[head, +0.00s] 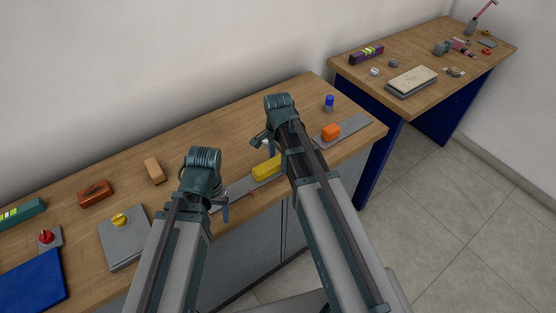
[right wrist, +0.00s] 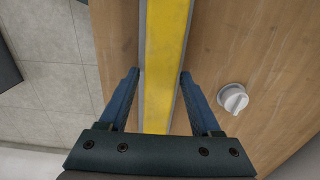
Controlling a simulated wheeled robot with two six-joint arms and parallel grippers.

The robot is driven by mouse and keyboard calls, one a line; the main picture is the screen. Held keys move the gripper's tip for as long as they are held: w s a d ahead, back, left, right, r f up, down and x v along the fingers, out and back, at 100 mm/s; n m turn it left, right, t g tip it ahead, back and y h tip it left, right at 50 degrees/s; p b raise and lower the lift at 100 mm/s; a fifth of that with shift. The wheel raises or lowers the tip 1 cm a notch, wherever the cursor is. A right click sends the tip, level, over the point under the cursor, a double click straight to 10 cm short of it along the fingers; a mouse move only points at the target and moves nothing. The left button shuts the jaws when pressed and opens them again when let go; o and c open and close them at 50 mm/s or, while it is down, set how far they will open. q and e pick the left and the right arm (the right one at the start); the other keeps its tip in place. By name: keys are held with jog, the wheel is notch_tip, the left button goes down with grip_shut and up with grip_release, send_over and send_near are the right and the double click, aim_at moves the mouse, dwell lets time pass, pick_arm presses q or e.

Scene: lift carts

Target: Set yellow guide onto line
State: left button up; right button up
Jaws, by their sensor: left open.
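The yellow guide (head: 267,168) is a long bar lying along a grey strip (head: 234,191) near the table's front edge. In the right wrist view the guide (right wrist: 164,60) runs up the picture, with grey showing along both sides. My right gripper (right wrist: 160,74) is open, with one finger on each side of the guide; I cannot tell whether they touch it. In the head view, my right arm hides part of the guide and strip. My left gripper (head: 222,203) is open and empty, left of the guide. I cannot make out a separate line mark.
The back middle is clear.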

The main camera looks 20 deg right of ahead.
grip_shut()
dwell(1.2)
